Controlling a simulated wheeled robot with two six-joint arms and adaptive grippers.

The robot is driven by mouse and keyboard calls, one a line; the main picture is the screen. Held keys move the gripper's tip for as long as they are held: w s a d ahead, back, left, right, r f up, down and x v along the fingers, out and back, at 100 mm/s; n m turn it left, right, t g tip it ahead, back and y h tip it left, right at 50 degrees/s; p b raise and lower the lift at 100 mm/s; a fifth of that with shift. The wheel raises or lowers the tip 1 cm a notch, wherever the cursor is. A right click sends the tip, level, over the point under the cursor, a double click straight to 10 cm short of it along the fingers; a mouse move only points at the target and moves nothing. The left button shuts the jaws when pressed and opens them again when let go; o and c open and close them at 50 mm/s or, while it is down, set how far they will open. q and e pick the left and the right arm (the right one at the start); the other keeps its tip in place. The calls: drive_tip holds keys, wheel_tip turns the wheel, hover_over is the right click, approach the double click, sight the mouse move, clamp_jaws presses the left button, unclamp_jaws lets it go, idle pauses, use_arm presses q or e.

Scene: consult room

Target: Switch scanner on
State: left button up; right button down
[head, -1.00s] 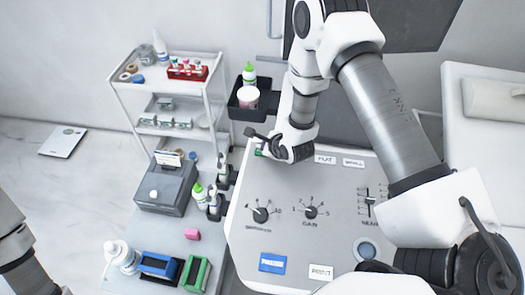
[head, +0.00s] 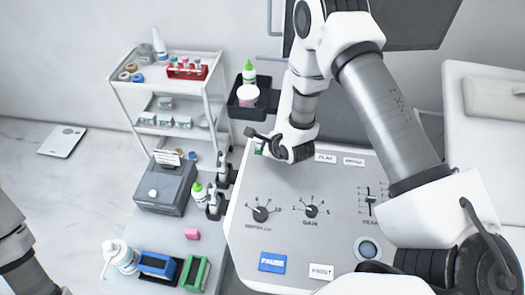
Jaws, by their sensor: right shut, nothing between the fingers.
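The scanner's grey control panel (head: 275,225) fills the lower middle of the head view. It bears two black knobs (head: 261,213), sliders (head: 368,200), a blue PAUSE button (head: 272,262), white buttons and a round button (head: 367,248). A small green switch (head: 258,152) shows at the panel's upper left corner, partly hidden by my right gripper. My right gripper (head: 252,135) is shut and empty, right at that corner beside the green part; whether it touches it I cannot tell. My left arm shows at the left edge, but its gripper is out of view.
A white trolley (head: 122,92) with bottles and a red tube rack (head: 188,70) stands behind left. A side table (head: 195,246) left of the panel holds a grey box (head: 165,186), bottles and blue and green holders. A black bin (head: 262,107) is just behind the gripper.

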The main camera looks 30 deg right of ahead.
drive_tip(key=shift+f+b, duration=0.45)
drive_tip(key=shift+f, duration=0.1)
idle(0.6)
drive_tip(key=shift+r, duration=0.15)
drive_tip(key=shift+r+p, duration=0.45)
drive_tip(key=shift+r, duration=0.3)
drive_tip(key=shift+r+p, duration=1.6)
drive_tip(key=shift+r, duration=0.95)
drive_tip(key=shift+f, duration=0.15)
